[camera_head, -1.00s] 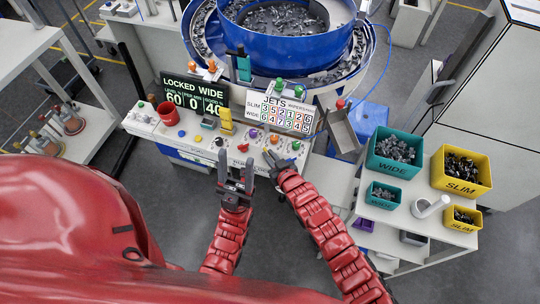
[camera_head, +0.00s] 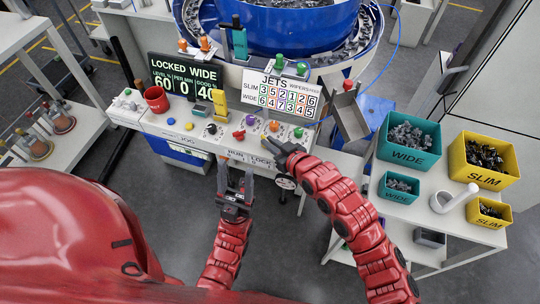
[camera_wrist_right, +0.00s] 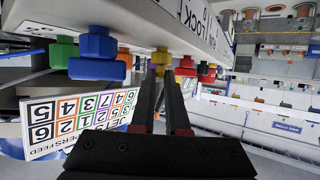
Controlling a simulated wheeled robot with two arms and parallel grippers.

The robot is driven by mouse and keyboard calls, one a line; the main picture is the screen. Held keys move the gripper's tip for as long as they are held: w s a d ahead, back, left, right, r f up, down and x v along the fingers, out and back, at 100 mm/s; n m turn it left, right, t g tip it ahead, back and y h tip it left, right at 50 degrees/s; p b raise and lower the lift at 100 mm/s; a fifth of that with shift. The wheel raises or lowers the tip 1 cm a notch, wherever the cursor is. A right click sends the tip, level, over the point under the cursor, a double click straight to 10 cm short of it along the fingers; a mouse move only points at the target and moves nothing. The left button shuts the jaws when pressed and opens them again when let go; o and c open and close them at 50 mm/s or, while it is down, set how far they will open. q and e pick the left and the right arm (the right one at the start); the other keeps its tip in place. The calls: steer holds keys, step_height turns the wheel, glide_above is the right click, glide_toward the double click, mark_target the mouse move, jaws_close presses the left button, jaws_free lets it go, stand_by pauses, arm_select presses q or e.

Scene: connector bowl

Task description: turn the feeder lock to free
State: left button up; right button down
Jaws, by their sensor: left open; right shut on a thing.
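My right gripper (camera_head: 274,147) is at that front edge. In the right wrist view its fingers (camera_wrist_right: 164,82) are shut on a small part below the panel lettered "LOCK" (camera_wrist_right: 188,38).
Several coloured knobs, including a red one (camera_head: 239,135) and an orange one (camera_head: 274,126), crowd the console top near my right gripper. The blue bowl feeder (camera_head: 300,35) stands behind. Teal (camera_head: 408,158) and yellow (camera_head: 484,178) bins stand right.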

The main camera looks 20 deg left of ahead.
steer(key=shift+w+d+f+n+g+y+b, duration=0.1)
steer(key=shift+w+n+g+y+b, duration=0.25)
steer(key=shift+n+g+b, duration=1.9)
steer(key=shift+w+d+f+m+y+b, duration=0.1)
steer(key=shift+y+b, duration=0.4)
steer(key=shift+b, duration=3.95)
steer(key=shift+w+d+n+g+y+b, duration=0.1)
steer(key=shift+w+n+g+y+b, duration=0.25)
steer(key=shift+n+g+b, duration=1.9)
steer(key=shift+r+m+t+b, duration=0.1)
steer(key=shift+m+t+b, duration=0.55)
steer(key=shift+b, duration=1.2)
steer(key=shift+g, duration=0.25)
steer(key=c, duration=0.9)
jaws_free()
steer(key=shift+a, duration=0.1)
steer(key=shift+c, duration=0.2)
steer(key=shift+r, duration=0.1)
steer(key=v, duration=1.7)
steer(key=shift+s+d, duration=0.15)
steer(key=shift+d, duration=0.2)
